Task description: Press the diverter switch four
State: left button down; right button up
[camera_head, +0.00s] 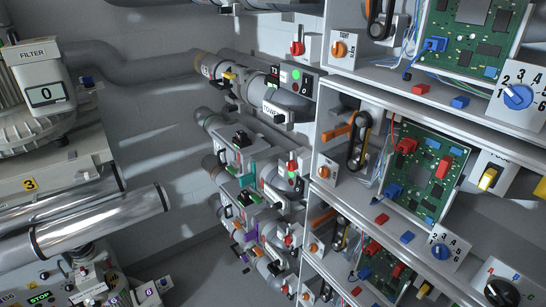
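I cannot tell which part is diverter switch four; no such label is readable. Small black-topped fittings sit on the stacked grey pipes in the middle, one of them an upper black fitting (241,138). Red and green button boxes stand beside the pipes, such as the upper button box (302,82) and a lower one (294,178). A rotary dial with a blue knob (518,96) and numbers around it is at the right; a second blue-knobbed dial (440,252) is lower. Neither of my grippers shows in the head view.
Shelves on the right hold green circuit boards (427,172), belt drives (359,140) and a yellow rocker switch (487,179). At the left are a filter unit (38,72) reading 0, shiny metal cylinders (100,222) and a panel marked STOP (40,297). Bare wall and floor lie between.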

aim_at(298, 189)
jog(key=i+j, duration=0.3)
jog(key=i, duration=0.15)
jog(key=i+j+z, duration=0.1)
jog(key=i+j, duration=0.2)
jog(key=i, duration=0.15)
